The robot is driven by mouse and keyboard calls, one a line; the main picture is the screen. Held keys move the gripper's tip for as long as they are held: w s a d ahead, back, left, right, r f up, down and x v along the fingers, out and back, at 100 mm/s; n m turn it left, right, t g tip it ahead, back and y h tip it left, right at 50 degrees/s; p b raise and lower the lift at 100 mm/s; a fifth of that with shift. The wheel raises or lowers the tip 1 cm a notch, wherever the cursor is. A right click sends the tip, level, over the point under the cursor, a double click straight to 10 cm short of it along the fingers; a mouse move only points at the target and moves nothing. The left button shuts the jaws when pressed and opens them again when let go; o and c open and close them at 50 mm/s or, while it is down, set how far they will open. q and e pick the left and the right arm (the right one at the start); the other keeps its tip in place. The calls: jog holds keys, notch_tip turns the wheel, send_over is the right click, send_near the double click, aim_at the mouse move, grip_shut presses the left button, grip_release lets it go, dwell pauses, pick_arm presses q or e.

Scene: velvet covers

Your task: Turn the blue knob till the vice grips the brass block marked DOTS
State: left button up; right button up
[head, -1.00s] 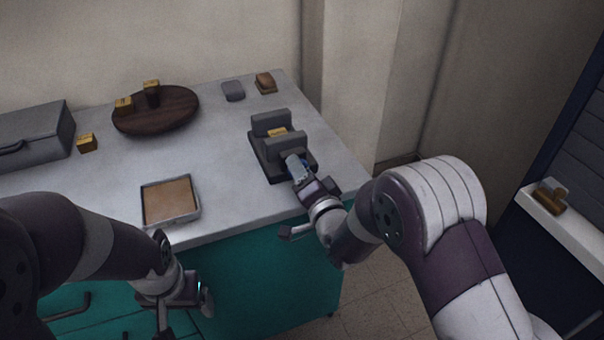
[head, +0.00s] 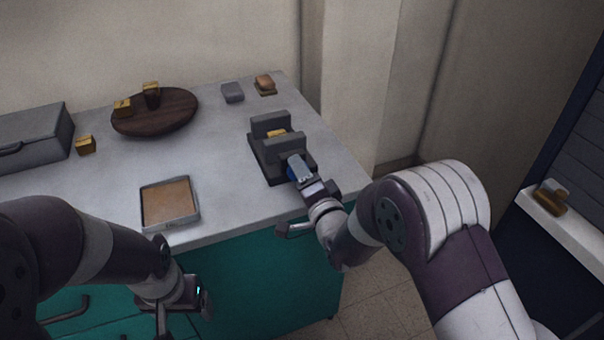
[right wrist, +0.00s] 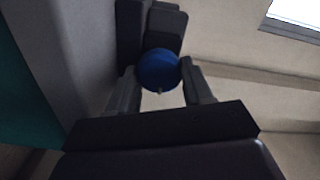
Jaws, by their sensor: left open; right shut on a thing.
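The dark grey vice (head: 262,158) stands near the right end of the worktop. A brass block (head: 277,133) sits between its two jaws; its marking is too small to read, and I cannot tell whether the jaws touch it. The blue knob (right wrist: 158,69) is on the vice's near side, between the fingers of my right gripper (right wrist: 160,80), which is shut on it. In the head view my right gripper (head: 298,168) mostly hides the knob. My left gripper (head: 186,312) is open and empty, low in front of the teal cabinet.
A tray with a brown pad (head: 146,221) lies at the worktop's front. A dark round board (head: 180,112) carries brass blocks, with another brass block (head: 85,145) beside it. A grey case (head: 30,135) stands left. Two small items, one grey (head: 232,92), lie behind the vice.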

jog(key=o, duration=1)
jog(key=shift+o, duration=0.2)
jog(key=p+v, duration=0.1)
jog(key=v, duration=1.1)
jog(key=shift+s, duration=0.4)
jog(key=shift+d, duration=0.1)
